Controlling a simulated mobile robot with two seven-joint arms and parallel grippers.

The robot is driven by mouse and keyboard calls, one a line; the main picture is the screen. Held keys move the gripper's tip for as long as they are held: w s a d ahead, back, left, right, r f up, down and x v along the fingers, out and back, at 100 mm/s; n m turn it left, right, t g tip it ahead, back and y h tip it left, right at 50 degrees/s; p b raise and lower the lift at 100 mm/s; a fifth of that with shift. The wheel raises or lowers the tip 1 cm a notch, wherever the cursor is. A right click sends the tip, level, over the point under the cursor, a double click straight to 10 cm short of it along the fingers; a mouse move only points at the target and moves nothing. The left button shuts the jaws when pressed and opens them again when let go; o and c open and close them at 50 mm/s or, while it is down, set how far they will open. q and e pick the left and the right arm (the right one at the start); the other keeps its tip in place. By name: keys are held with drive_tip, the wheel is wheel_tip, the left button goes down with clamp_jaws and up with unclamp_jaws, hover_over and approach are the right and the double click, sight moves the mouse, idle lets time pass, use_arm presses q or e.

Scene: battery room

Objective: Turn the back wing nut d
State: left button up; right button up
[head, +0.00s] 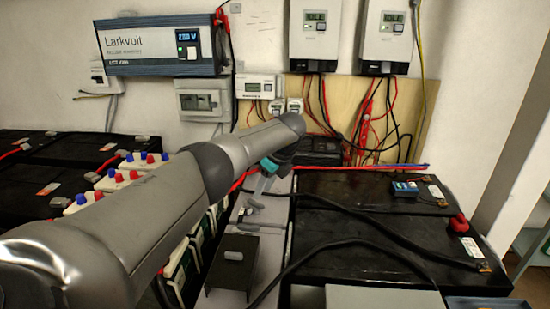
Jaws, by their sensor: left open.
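My left arm reaches in from the left and bends down at a teal-ringed wrist. My left gripper (254,207) hangs below the wrist, open, over the narrow light strip between the battery rows. No wing nut can be clearly made out; the parts near the gripper are too small to tell, and my arm covers some of that area. A large black battery (345,205) lies to the right of the gripper, with a black cable (370,222) across its top. My right gripper is not in view.
Black batteries (60,165) and white cells with red and blue caps (120,178) stand at the left. A black bracket (231,262) stands on the strip. A Larkvolt inverter (150,45) and two white units (316,30) hang on the wall. Red and black cables run behind.

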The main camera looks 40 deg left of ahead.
use_arm(q)
drive_tip(key=p+v, duration=0.3)
drive_tip(key=v, duration=0.6)
drive_tip(key=shift+d+r, duration=0.15)
drive_tip(key=shift+r, duration=0.15)
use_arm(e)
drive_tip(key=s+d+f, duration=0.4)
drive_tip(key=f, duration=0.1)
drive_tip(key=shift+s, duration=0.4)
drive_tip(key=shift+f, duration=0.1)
